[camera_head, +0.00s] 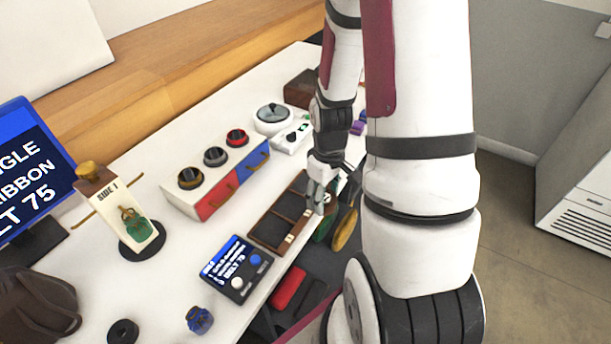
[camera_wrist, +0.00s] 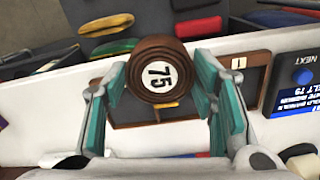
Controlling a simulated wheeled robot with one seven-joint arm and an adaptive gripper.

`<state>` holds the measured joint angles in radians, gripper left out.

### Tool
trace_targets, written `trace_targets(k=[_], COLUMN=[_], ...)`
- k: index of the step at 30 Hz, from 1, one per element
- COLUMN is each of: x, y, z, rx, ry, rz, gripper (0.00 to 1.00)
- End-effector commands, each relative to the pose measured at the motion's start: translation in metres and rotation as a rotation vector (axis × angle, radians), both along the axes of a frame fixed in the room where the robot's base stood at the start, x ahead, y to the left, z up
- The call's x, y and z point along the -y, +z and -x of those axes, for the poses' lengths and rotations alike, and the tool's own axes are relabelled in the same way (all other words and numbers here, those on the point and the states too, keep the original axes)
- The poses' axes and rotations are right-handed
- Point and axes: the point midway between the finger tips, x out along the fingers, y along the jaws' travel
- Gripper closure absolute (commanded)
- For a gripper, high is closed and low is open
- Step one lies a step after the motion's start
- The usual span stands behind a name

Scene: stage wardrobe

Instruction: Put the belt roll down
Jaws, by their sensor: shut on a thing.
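The belt roll (camera_wrist: 155,75) is a brown coil with a white round label reading 75. It sits between the fingers of my gripper (camera_wrist: 163,98) in the wrist view, label facing the camera. My gripper (camera_head: 318,196) is shut on it. In the head view my gripper is over the right part of a dark wooden tray (camera_head: 262,232) with compartments, at the table's front edge. The roll is not clearly visible there. In the wrist view the tray (camera_wrist: 250,60) shows behind the roll, with a small tag reading 1. The gap between roll and tray cannot be told.
A control pad (camera_head: 236,268) with a lit screen and buttons stands left of the tray. Several coloured items, including a red one (camera_head: 288,287), lie below the front edge. The white table (camera_head: 190,262) has bare patches.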

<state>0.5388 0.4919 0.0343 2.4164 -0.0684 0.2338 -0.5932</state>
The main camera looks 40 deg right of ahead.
Motion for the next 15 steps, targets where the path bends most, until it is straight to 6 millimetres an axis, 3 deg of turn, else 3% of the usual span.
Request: trace_targets(k=[9, 15], x=[0.024, 0.032], y=[-0.008, -0.01], z=[-0.073, -0.097], rx=[0.001, 0.0], ry=[0.001, 0.001], rz=[0.0, 0.0], gripper=[0.79, 0.79])
